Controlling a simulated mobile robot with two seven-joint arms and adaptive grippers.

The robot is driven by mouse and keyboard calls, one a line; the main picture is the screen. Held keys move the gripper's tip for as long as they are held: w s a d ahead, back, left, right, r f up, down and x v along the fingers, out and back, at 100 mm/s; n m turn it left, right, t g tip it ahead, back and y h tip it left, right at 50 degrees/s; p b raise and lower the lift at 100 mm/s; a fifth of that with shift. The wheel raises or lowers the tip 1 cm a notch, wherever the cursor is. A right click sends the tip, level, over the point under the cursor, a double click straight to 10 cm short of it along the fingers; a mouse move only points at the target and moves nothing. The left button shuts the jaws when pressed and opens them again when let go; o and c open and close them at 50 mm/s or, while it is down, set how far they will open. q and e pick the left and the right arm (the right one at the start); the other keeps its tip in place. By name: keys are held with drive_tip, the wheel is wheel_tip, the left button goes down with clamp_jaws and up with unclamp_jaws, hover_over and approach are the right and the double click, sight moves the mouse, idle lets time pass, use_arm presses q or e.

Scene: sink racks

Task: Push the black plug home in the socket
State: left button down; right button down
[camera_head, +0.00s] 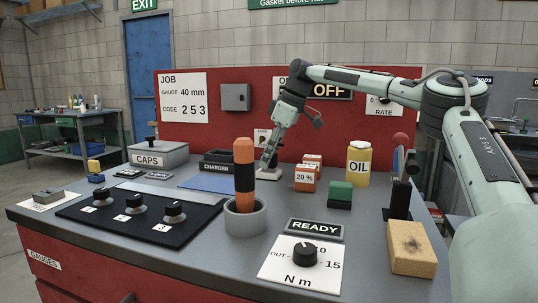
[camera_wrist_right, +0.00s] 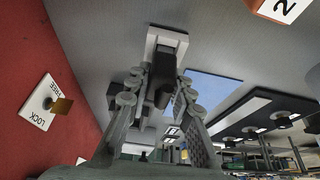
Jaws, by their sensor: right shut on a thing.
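My right gripper (camera_head: 268,163) reaches down at the back of the bench, by the red panel. In the right wrist view its two fingers (camera_wrist_right: 158,98) close around a dark, blocky piece, the black plug (camera_wrist_right: 163,78). Beyond the fingertips is a pale plate with a grey block, which looks like the socket (camera_wrist_right: 153,42); its pale base (camera_head: 268,174) shows under the gripper in the head view. The plug overlaps the grey block, and I cannot tell how deep it sits. The fingers hide the plug in the head view. My left gripper is not in view.
A CHARGER box (camera_head: 217,168) and blue mat (camera_head: 208,184) lie left of the gripper. Orange-and-white boxes (camera_head: 306,180) and the OIL jar (camera_head: 358,166) stand right. An orange-and-black handle (camera_head: 244,170) stands upright in a grey cup (camera_head: 245,219) in front. A LOCK/FREE plate (camera_wrist_right: 40,103) is on the panel.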

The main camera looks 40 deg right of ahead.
drive_tip(key=shift+f, duration=0.35)
drive_tip(key=c, duration=1.3)
unclamp_jaws()
drive_tip(key=shift+o, duration=0.2)
drive_tip(key=shift+r, duration=0.1)
drive_tip(key=v, duration=1.2)
